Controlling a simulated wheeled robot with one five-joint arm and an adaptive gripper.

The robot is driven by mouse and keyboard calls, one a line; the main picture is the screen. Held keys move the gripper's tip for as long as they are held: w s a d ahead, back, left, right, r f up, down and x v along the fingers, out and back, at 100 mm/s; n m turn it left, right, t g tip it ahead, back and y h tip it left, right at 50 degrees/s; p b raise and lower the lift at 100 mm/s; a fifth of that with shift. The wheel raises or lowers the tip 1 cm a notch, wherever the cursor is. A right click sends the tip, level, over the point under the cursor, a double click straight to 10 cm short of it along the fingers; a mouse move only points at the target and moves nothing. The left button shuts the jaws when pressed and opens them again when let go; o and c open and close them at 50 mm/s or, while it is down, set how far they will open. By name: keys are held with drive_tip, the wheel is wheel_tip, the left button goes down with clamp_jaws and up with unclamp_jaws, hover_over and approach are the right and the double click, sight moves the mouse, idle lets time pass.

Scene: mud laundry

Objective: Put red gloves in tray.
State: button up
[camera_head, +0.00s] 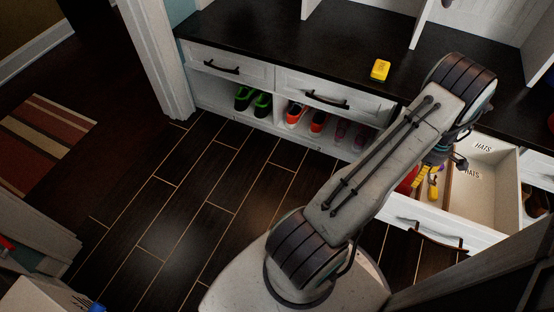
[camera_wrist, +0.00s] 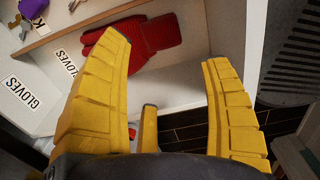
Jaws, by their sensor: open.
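The red gloves (camera_wrist: 155,38) lie in a white compartment with GLOVES labels (camera_wrist: 22,90) in the wrist view. A red patch (camera_head: 406,181) shows beside my gripper in the head view, partly hidden by my arm. In the head view my gripper (camera_head: 427,183) is over the open white drawer (camera_head: 488,205).
The drawer's right part has HATS labels and looks empty. A yellow item (camera_head: 380,70) lies on the dark countertop (camera_head: 290,45). Shoes (camera_head: 297,114) stand on the shelf below. Keys and a purple item (camera_wrist: 32,8) lie beyond the divider. The floor (camera_head: 190,200) at left is clear.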

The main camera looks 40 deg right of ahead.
drive_tip(key=w+r, duration=0.1)
drive_tip(key=w, duration=0.1)
drive_tip(key=w+r, duration=0.2)
drive_tip(key=w, duration=0.1)
drive_tip(key=w+a+r, duration=0.1)
drive_tip(key=w+r, duration=0.1)
drive_tip(key=w, duration=0.1)
drive_tip(key=shift+a, duration=0.1)
drive_tip(key=w+a+r+m+h, duration=0.1)
drive_tip(key=w+a+r, duration=0.6)
drive_tip(key=w+a, duration=0.25)
drive_tip(key=w+a+r, duration=0.7)
drive_tip(key=w+a, duration=0.1)
drive_tip(key=w, duration=0.2)
drive_tip(key=w+a+r+m+t, duration=0.1)
drive_tip(key=a+r, duration=0.2)
drive_tip(key=a, duration=0.5)
drive_tip(key=w+a+r+t, duration=0.1)
drive_tip(key=a+r, duration=0.2)
drive_tip(key=a, duration=0.4)
drive_tip(key=s+a+m, duration=0.1)
drive_tip(key=s+a, duration=0.3)
drive_tip(key=a, duration=0.3)
drive_tip(key=s+a+r+m+y, duration=0.1)
drive_tip(key=s+a, duration=0.3)
drive_tip(key=a, duration=0.3)
drive_tip(key=shift+s+a, duration=0.2)
drive_tip(key=shift+a, duration=0.15)
drive_tip(key=shift+r, duration=0.15)
